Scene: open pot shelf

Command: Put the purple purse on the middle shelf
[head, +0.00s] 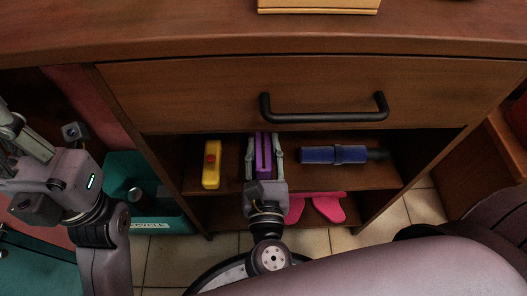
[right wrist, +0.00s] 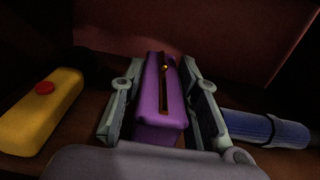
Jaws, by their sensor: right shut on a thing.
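The purple purse (right wrist: 158,108) has a gold zip along its top and lies between the fingers of my right gripper (head: 264,158), which is shut on it. In the head view the purse (head: 263,150) is inside the open compartment just below the drawer, at the level of the middle shelf (head: 365,172). The right wrist view shows my right gripper (right wrist: 160,105) with a finger on each side of the purse. I cannot tell whether the purse touches the shelf board. My left gripper (head: 35,185) is at the far left, away from the shelf; its fingers are not clear.
A yellow box with a red button (head: 212,165) lies left of the purse, and a blue cylinder (head: 335,154) lies right of it. Pink slippers (head: 328,207) are on the lower level. A black drawer handle (head: 325,115) juts out above. A green recycle bin (head: 150,170) stands left.

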